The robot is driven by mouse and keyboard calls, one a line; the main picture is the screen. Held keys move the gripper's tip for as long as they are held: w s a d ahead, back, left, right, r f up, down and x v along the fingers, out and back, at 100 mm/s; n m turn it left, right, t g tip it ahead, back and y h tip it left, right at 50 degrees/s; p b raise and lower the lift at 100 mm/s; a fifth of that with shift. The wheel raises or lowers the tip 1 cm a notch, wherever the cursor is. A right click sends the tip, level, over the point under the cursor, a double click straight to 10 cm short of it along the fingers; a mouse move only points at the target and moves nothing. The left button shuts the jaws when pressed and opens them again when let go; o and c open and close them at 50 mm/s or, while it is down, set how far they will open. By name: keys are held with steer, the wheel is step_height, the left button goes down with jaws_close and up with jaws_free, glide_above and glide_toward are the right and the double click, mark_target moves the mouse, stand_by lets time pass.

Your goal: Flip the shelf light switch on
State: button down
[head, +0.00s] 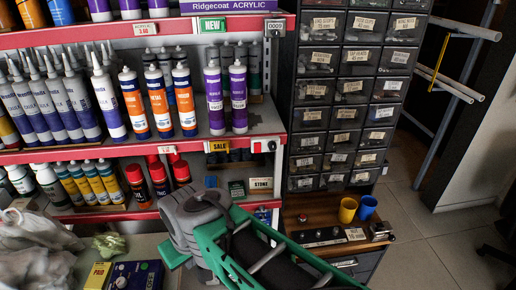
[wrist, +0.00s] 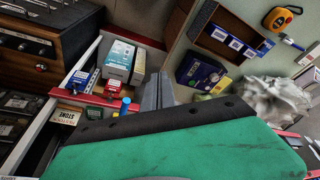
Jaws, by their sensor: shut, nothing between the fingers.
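A similar small fitting (head: 276,29) sits at the right end of the upper edge. I cannot tell for certain which is the light switch, or its position. My gripper (wrist: 157,92) shows in the wrist view with its grey fingers shut and empty, pointing toward the lower shelf. In the head view, my grey and green arm parts cover the fingers. The gripper is below the middle shelf edge, touching neither fitting.
Cartridges fill the shelves, including purple ones (head: 214,98). A dark drawer cabinet (head: 284,110) stands at right, above a wooden top with a yellow cup (head: 348,210) and a blue cup (head: 367,207). A plastic bag (head: 35,240) and a dark blue box (head: 135,276) lie front left.

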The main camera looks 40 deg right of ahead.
mark_target(258, 148)
steer(key=w+d+r+n+t+y, duration=0.1)
steer(key=w+d+r+n, duration=0.2)
steer(key=w+d+r, duration=0.3)
steer(key=w+d+r+n+t, duration=0.15)
steer(key=w+d+r, duration=0.25)
steer(key=d+r, duration=0.4)
steer(key=s+d+r+n, duration=0.2)
steer(key=s+d, duration=0.2)
steer(key=d, duration=0.4)
steer(key=s+d+r+n+t, duration=0.1)
steer(key=s+d+r+n, duration=0.2)
steer(key=d, duration=0.5)
steer(key=shift+s+r, duration=0.25)
steer(key=shift+s, duration=0.6)
steer(key=w+f, duration=0.3)
steer(key=w+d+f+b, duration=0.1)
steer(key=w+f, duration=0.1)
steer(key=w, duration=0.1)
steer(key=w+f, duration=0.3)
steer(key=shift+d+f, duration=0.35)
steer(key=shift+d, duration=0.05)
steer(key=shift+b, duration=0.3)
